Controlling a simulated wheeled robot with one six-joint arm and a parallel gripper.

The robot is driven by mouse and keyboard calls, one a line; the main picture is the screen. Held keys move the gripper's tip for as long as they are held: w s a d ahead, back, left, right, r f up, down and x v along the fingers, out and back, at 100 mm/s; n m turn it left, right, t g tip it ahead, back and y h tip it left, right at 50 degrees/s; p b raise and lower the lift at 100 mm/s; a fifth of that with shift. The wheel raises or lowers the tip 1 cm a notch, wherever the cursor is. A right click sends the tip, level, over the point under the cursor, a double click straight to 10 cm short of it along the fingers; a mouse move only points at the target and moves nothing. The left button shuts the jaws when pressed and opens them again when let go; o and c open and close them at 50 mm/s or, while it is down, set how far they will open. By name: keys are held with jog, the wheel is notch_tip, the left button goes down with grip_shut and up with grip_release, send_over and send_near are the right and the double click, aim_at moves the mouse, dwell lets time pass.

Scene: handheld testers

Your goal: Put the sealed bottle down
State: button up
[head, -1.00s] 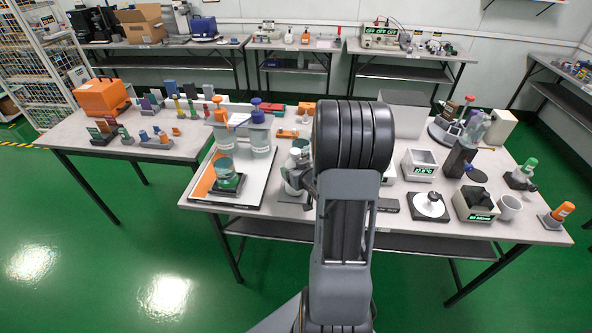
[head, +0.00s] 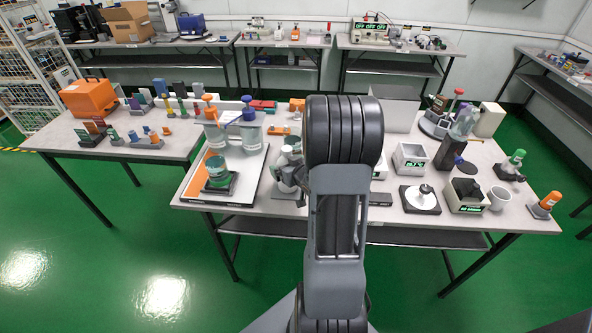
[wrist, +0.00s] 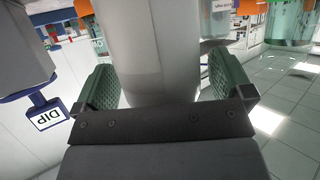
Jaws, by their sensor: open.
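A pale grey-white bottle (wrist: 150,45) stands between the two green-padded fingers of my gripper (wrist: 165,88) in the wrist view. The fingers are open, one on each side of it; its top is out of that view. In the head view the whitish bottle (head: 291,157) shows just left of my arm, seemingly upright over a grey base (head: 289,197) on the table. My dark gripper (head: 285,178) is around it there, partly hidden by my arm. I cannot tell whether the bottle touches a finger.
Left of it, a white-and-orange board (head: 252,185) carries a green jar (head: 218,169) and clear bottles with orange and blue caps. To the right stand a white box with a display (head: 412,160), a round-plate device (head: 420,198) and a mug (head: 499,199). The table (head: 340,212) is crowded.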

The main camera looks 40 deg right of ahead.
jog(key=p+v, duration=1.2)
jog(key=p, duration=0.3)
jog(key=w+a+r+n+g+h, duration=0.1)
jog(key=w+a+r+g, duration=0.2)
jog(key=r, duration=0.4)
jog(key=w+a+r+g, duration=0.2)
jog(key=a+r, duration=0.1)
jog(key=r, duration=0.4)
jog(key=s+a+r+g+y, duration=0.1)
jog(key=s+a+r+g, duration=0.1)
jog(key=s+a+r, duration=0.3)
jog(key=s+a+r+g+y, duration=0.1)
jog(key=s+a+r, duration=0.4)
jog(key=a, duration=0.4)
jog(key=shift+s+a+n+g+y, duration=0.3)
jog(key=shift+s+g+y, duration=0.1)
jog(key=shift+s, duration=0.05)
